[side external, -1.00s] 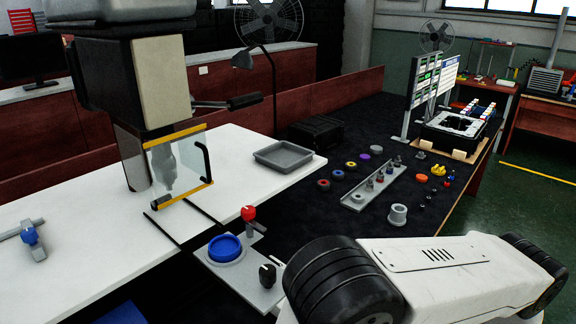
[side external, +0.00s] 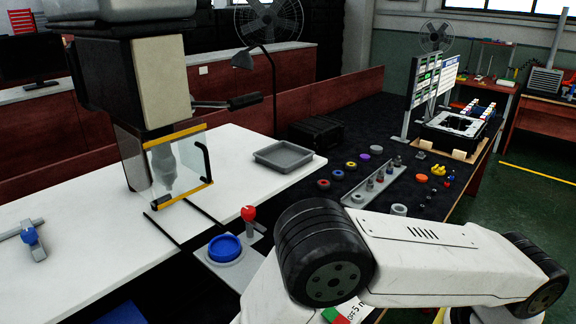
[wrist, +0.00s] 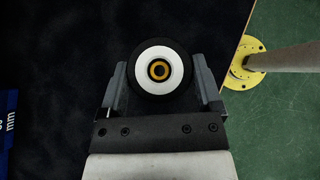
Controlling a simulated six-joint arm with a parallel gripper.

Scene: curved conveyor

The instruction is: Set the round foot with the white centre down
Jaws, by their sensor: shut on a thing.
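The round foot (wrist: 144,69) shows in the wrist view as a black disc with a white ring around a yellow-brown centre. My gripper (wrist: 160,80) is shut on it, with one grey finger on each side. Below the foot lies a dark work surface (wrist: 55,100); the gap between them cannot be judged. In the side external view neither the foot nor the gripper fingers show; only my white and black arm links fill the lower right.
A yellow round flange (wrist: 243,75) with a post stands on the green floor beyond the table edge. In the side external view, a grey tray (side external: 283,156), a blue round dish (side external: 225,248), a red knob (side external: 249,213) and a strip of small parts (side external: 372,187) occupy the table.

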